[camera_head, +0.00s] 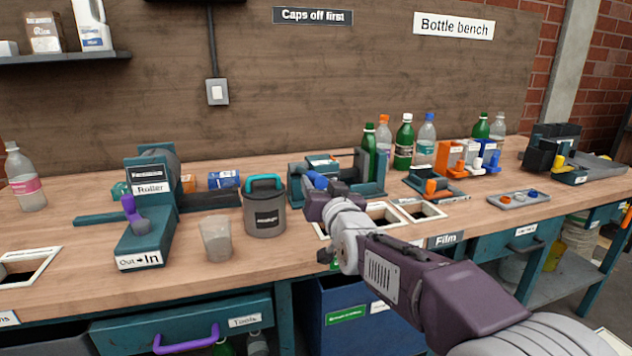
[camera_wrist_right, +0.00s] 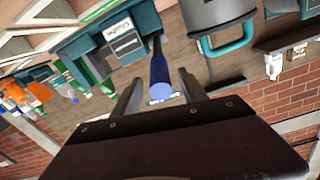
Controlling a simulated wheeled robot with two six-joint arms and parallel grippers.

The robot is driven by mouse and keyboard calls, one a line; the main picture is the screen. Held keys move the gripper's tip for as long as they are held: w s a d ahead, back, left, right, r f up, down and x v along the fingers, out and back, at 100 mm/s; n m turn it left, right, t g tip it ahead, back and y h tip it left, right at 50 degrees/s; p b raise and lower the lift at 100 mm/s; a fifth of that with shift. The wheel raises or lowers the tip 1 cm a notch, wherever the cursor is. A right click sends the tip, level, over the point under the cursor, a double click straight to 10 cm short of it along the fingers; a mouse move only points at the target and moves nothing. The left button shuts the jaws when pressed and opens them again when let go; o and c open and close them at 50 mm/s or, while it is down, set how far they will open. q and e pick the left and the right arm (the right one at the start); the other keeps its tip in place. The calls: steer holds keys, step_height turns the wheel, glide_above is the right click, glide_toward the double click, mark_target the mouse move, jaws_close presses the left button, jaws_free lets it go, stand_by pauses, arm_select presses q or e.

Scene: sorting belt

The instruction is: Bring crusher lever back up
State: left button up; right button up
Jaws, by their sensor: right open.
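The teal crusher (camera_head: 374,189) stands on the bench just beyond my right gripper, partly hidden by it. Its lever has a blue grip (camera_head: 315,180), which shows low at the crusher's front left and points toward me. In the right wrist view, the blue lever (camera_wrist_right: 160,72) lies between the two fingers, with its round end toward the camera, and the labelled crusher body (camera_wrist_right: 122,42) is behind it. My right gripper (camera_head: 322,193) is open around the lever; I cannot tell whether a finger touches it. My left gripper is not in view.
A grey canister (camera_head: 265,218) with a teal handle stands close left of my gripper. A clear cup (camera_head: 216,240) and the roller machine (camera_head: 148,235) are further left. Bottles (camera_head: 404,145) stand behind the crusher. White-framed openings (camera_head: 424,210) lie to the right.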

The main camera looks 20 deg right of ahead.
mark_target(308, 174)
steer(key=w, duration=0.3)
steer(key=shift+w, duration=0.25)
steer(key=shift+r, duration=0.1)
jaws_close()
stand_by(1.1)
